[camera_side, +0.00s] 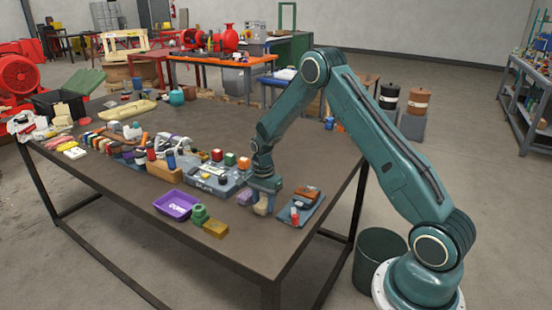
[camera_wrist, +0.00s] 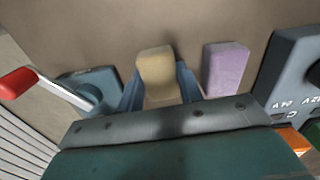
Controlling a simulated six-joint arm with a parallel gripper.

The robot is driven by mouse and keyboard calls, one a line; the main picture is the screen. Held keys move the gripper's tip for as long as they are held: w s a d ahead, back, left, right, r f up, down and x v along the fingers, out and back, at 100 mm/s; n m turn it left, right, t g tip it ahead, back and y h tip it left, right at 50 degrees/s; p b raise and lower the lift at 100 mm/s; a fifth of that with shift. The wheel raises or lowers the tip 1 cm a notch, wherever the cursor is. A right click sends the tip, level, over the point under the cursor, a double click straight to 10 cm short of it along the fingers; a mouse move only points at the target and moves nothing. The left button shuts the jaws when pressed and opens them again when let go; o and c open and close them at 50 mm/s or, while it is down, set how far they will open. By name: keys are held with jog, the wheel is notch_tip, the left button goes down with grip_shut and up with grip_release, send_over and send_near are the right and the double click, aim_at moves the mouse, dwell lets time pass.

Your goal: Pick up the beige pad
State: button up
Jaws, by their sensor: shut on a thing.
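The beige pad (camera_wrist: 156,72) is a small block with rounded corners, held between the two fingers of my gripper (camera_wrist: 160,88) in the wrist view. In the side view my gripper (camera_side: 264,190) points down at the table's right part, with the beige pad (camera_side: 261,207) showing at its tips. The gripper is shut on the pad. I cannot tell whether the pad touches the table or is slightly above it.
A purple block (camera_wrist: 225,68) lies close beside the pad. A grey panel (camera_side: 212,180) with colored cubes, a purple tray (camera_side: 177,206) and a yellow block (camera_side: 215,229) are nearby.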

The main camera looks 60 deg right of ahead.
aim_at(263, 203)
jog(key=shift+r, duration=0.1)
notch_tip(263, 203, up, 20)
dwell(0.7)
dwell(0.4)
jog(key=shift+o, duration=0.9)
jog(key=shift+c, duration=0.4)
jog(key=s+d+f, duration=0.7)
jog(key=s, duration=0.3)
jog(key=shift+s+f, duration=0.15)
jog(key=shift+s, duration=0.15)
jog(key=shift+f, duration=0.1)
